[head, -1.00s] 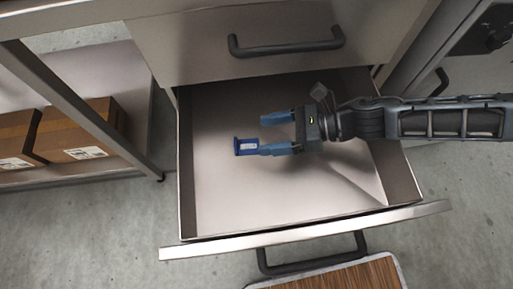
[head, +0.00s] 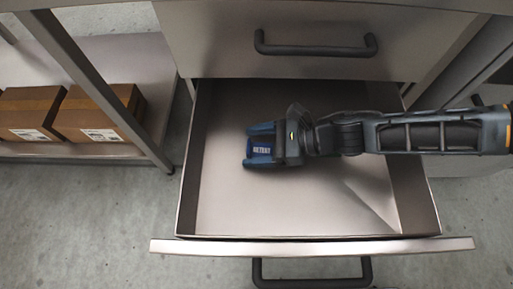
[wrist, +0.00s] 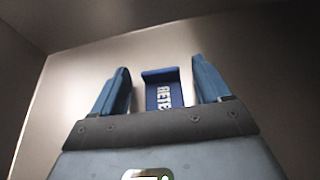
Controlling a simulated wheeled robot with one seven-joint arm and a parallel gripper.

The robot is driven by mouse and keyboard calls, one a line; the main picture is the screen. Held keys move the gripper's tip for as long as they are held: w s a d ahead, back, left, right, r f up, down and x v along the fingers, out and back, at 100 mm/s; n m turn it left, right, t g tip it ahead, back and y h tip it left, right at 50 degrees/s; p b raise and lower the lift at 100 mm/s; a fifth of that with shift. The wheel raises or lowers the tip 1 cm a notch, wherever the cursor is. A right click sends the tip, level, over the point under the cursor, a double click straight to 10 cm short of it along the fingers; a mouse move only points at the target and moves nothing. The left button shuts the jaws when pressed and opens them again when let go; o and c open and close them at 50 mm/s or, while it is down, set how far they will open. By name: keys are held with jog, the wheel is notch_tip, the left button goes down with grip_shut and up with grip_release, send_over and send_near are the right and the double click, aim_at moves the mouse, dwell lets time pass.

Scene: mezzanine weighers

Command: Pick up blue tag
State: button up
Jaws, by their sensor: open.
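The blue tag (head: 260,149) has a white printed label and lies in the open drawer (head: 215,205). In the wrist view the tag (wrist: 161,78) stands between my two blue fingers, with a raised lip at its far end and its near part hidden by my gripper's body. My gripper (head: 259,147) is open, with one finger on each side of the tag. In the wrist view my gripper (wrist: 162,85) shows gaps between the fingers and the tag.
The drawer is otherwise empty, with walls all round and a front panel (head: 310,246) with a dark handle. A shut drawer (head: 315,55) is above it. Cardboard boxes (head: 98,112) sit on a shelf at left, behind a grey post (head: 95,85).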

jog(key=shift+c, duration=0.2)
jog(key=c, duration=1.1)
